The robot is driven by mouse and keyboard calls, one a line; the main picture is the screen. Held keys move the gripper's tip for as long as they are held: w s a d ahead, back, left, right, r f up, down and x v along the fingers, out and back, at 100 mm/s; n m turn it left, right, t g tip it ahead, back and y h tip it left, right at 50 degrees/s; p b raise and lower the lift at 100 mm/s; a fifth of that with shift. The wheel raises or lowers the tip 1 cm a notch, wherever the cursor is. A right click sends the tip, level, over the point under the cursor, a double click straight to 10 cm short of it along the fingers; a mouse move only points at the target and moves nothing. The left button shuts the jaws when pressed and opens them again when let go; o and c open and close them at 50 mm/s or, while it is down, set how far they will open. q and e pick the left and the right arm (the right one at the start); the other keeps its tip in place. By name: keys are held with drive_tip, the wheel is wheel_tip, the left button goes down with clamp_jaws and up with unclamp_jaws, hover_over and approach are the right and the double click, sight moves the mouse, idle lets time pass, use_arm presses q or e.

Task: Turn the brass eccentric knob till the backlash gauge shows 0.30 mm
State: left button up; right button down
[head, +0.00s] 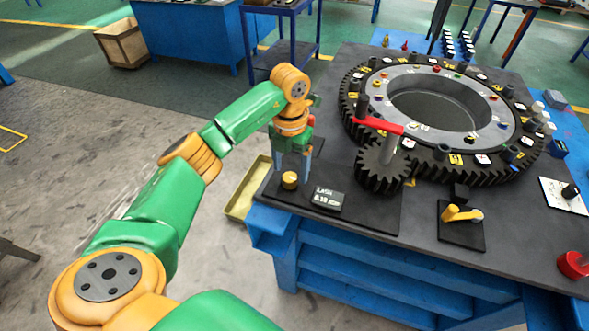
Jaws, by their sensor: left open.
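The brass eccentric knob (290,180) stands on a black plate at the left end of the workbench. My left gripper (292,168) points down at the knob with its two fingers apart. The fingertips are just above or behind the knob; I cannot tell whether they touch it. The backlash gauge (328,199) is a small black display right of the knob. It reads "LASH" with a small number that looks like 0.19 mm, though the digits are blurred. My right gripper is not in view.
A dark pinion gear (382,168) with a red lever (385,126) meets the large ring gear (365,85). A yellow-handled crank (462,213) sits on a plate to the right. A yellowish tray (240,200) is beside the bench's left edge.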

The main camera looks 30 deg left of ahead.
sight(290, 181)
use_arm(q)
drive_tip(key=shift+s+f, duration=0.6)
drive_tip(key=shift+f, duration=0.6)
drive_tip(key=shift+w+f, duration=0.15)
drive_tip(key=shift+w, duration=0.2)
clamp_jaws()
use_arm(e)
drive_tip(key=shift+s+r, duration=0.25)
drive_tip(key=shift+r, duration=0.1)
